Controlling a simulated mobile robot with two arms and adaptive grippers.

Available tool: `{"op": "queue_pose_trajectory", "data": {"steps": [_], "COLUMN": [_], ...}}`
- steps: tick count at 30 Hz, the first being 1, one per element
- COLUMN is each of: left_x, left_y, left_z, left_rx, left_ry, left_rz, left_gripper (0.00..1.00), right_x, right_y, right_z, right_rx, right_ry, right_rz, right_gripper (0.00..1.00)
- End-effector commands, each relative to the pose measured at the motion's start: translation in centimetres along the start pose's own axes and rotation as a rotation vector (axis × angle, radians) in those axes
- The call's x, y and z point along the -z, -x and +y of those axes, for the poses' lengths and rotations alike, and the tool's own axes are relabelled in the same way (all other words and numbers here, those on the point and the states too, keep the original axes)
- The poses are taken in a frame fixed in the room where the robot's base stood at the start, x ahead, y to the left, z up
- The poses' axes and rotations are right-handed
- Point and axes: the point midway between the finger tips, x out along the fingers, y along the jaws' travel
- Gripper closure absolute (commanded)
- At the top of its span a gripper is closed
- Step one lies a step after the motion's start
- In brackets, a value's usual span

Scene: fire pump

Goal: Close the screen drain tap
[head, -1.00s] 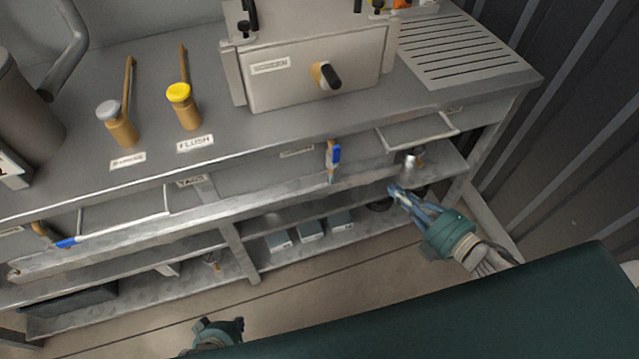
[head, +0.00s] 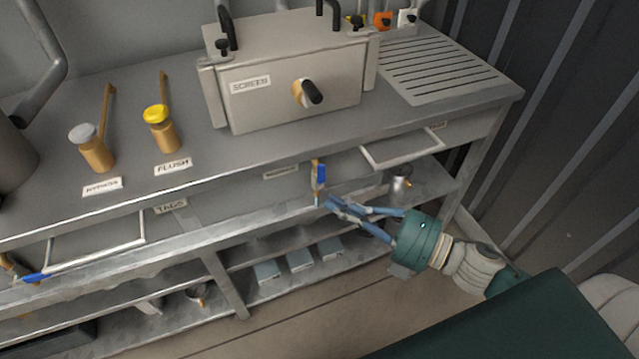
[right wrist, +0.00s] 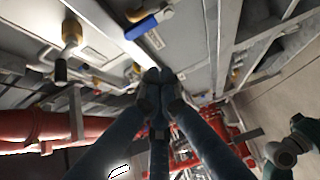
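The screen drain tap (head: 319,178) has a blue handle and brass body. It hangs under the worktop's front edge, below the box labelled SCREEN (head: 285,88). Its handle looks roughly upright in the head view. A blue handle (right wrist: 141,28), likely the same one, shows in the right wrist view just beyond my fingertips. My right gripper (head: 333,205) is just below and right of the tap, its fingertips together and nothing seen between them. The fingertips also meet in the right wrist view (right wrist: 158,76). They look apart from the handle. My left gripper is out of view.
Another blue-handled tap (head: 28,277) is at the far left. A drawer-like tray (head: 402,148) juts out right of the tap. The lower shelf holds several grey boxes (head: 300,261). Red pipework (right wrist: 50,125) shows in the right wrist view.

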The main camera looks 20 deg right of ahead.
Motion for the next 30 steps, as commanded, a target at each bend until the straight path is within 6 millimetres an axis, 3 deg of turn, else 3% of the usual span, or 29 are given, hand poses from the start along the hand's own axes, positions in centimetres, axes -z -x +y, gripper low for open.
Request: {"op": "queue_pose_trajectory", "data": {"steps": [16, 22, 30], "left_x": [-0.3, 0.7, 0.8], "left_y": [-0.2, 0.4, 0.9], "left_z": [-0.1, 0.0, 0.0], "left_rx": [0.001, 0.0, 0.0], "left_ry": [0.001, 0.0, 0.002], "left_rz": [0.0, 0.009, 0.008], "left_gripper": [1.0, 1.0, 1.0], "right_x": [-0.1, -2.4, -3.1], "right_y": [-8.7, -6.7, -6.0], "right_z": [0.2, -0.2, -0.1], "right_rx": [-0.003, 0.004, 0.001], "right_ry": [0.004, 0.001, -0.001], "right_rz": [0.001, -0.001, 0.0], "right_gripper": [1.0, 1.0, 1.0]}}
